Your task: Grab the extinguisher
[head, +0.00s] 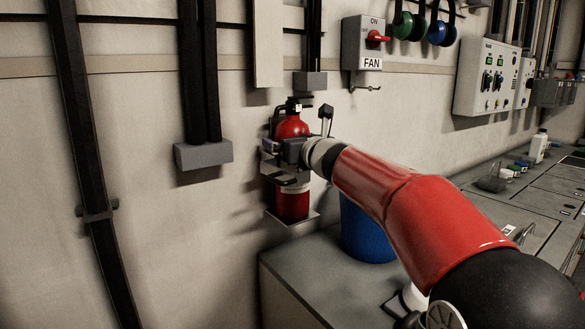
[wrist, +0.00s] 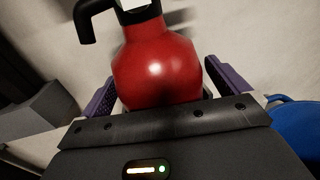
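The red fire extinguisher (head: 292,203) stands upright in a wall holder, its black handle and valve at the top. In the wrist view its red body (wrist: 158,65) fills the space in front of my palm, with the black handle (wrist: 90,22) at upper left. My gripper (wrist: 158,80) has one purple-padded finger on each side of the body, wide apart near the ends of the palm. Thin gaps seem to show beside the body, and no firm contact is visible. In the head view, my gripper (head: 285,160) is level with the extinguisher's upper body and hides part of it.
A blue bin (head: 364,232) stands right of the extinguisher, below my arm. A grey cabinet (head: 300,272) lies below. A grey conduit box (head: 203,154) is on the wall to the left, and the FAN switch box (head: 362,44) is at upper right.

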